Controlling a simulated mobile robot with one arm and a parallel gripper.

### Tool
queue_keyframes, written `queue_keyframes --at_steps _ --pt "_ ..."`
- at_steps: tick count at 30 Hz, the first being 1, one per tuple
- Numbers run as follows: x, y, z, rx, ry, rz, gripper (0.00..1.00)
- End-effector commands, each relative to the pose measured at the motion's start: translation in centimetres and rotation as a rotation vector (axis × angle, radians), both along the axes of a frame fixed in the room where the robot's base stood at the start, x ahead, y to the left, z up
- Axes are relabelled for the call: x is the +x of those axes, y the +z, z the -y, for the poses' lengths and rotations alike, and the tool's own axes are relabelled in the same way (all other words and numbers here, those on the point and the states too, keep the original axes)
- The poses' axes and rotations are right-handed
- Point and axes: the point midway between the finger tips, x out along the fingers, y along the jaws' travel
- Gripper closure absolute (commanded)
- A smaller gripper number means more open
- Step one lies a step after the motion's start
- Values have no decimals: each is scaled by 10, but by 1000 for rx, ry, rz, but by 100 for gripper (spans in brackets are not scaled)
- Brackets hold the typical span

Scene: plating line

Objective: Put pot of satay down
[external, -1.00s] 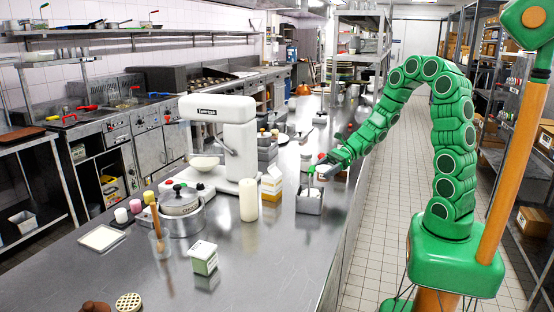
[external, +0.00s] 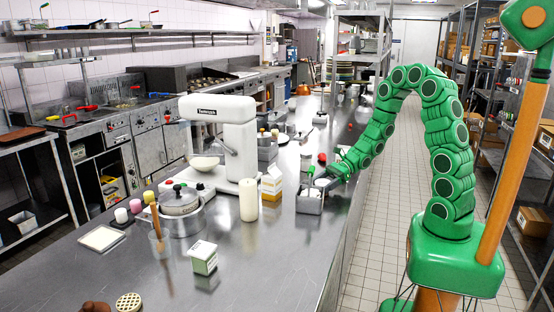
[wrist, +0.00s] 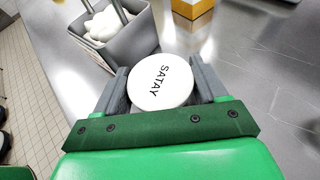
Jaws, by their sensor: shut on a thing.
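The pot of satay (wrist: 160,84) shows in the wrist view as a round white lid with SATAY printed on it. My gripper (wrist: 159,70) has one grey finger on each side of it and is shut on it. The lid hides the pot's body and what is beneath it. In the external view my gripper (external: 325,180) is at the right edge of the counter, close beside a grey metal container. The pot is small and partly hidden there. I cannot tell whether its bottom touches the counter.
The grey container (external: 309,204) holds something white and a tool. A yellow and white carton (external: 271,184) and a white cylinder (external: 249,200) stand left of it. A mixer (external: 225,135) stands further left. The counter (external: 270,265) in front is mostly bare.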

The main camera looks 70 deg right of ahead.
Motion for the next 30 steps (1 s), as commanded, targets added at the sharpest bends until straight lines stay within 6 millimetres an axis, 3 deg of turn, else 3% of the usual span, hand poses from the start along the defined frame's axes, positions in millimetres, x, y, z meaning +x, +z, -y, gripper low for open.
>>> queue_keyframes --at_steps 9,10,14,26,30 --pt "0 -3 0 1 0 -1 72" --pt "0 -2 0 0 0 0 24" --pt "0 -2 0 0 0 0 4" --pt "0 1 0 -1 -1 1 3" --pt "-6 5 9 -2 -3 3 3"
